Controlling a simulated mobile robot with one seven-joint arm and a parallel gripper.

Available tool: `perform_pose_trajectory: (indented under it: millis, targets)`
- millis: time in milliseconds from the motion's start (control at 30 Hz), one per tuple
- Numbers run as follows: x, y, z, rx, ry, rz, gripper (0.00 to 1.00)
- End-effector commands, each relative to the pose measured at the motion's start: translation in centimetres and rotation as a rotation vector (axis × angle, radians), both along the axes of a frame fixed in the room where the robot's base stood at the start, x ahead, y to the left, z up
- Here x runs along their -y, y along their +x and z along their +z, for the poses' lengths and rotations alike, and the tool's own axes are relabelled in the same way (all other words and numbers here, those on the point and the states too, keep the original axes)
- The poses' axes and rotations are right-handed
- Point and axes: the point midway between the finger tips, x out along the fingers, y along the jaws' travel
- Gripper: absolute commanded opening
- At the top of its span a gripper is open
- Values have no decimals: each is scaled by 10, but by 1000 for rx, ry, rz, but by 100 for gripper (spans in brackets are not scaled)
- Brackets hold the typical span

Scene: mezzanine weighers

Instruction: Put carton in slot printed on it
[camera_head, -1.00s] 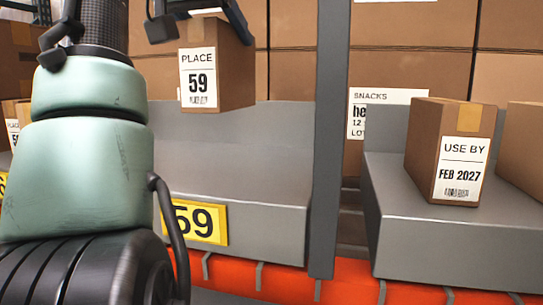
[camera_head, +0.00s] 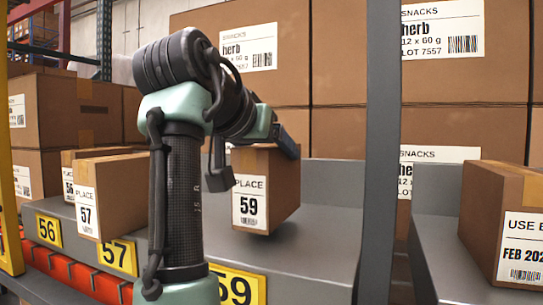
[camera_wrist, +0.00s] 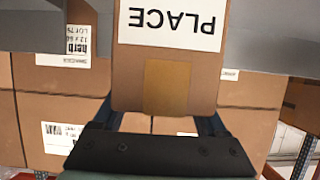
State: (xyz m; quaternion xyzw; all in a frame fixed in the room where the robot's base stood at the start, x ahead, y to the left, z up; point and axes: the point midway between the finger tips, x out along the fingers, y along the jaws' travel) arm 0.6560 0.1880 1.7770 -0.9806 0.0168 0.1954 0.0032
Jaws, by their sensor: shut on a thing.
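The carton (camera_head: 265,190) is brown, with a white label reading PLACE 59. My gripper (camera_head: 283,145) is shut on its top part, and the arm comes in from above. The carton is upright over the grey shelf section behind the yellow 59 plate (camera_head: 237,287), which is partly covered by my arm. Its lower edge is at or very close to the shelf surface; I cannot tell if it touches. In the wrist view the carton (camera_wrist: 165,88) sits between the two fingers (camera_wrist: 163,122), with its PLACE label upside down.
A carton labelled PLACE 57 (camera_head: 112,195) stands left, behind the 57 plate (camera_head: 118,256), with a 56 carton (camera_head: 68,187) beside it. A grey post (camera_head: 381,150) stands right of the 59 section. A USE BY carton (camera_head: 508,222) sits beyond it. Stacked SNACKS cartons (camera_head: 345,130) fill the back.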

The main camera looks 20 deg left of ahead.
Motion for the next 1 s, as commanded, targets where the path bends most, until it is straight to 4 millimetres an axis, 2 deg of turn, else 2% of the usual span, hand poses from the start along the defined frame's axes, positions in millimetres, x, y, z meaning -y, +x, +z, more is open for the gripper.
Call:
perform_pose_trajectory:
  millis: [200,567,600,733,1000]
  targets:
    - [0,-1,-13,7,2,-1,0]
    - [0,-1,-17,6,1,0,0]
    - [0,0,-19,2,0,0,78]
    - [0,0,-19,1,0,0,100]
    - [0,0,-16,2,1,0,100]
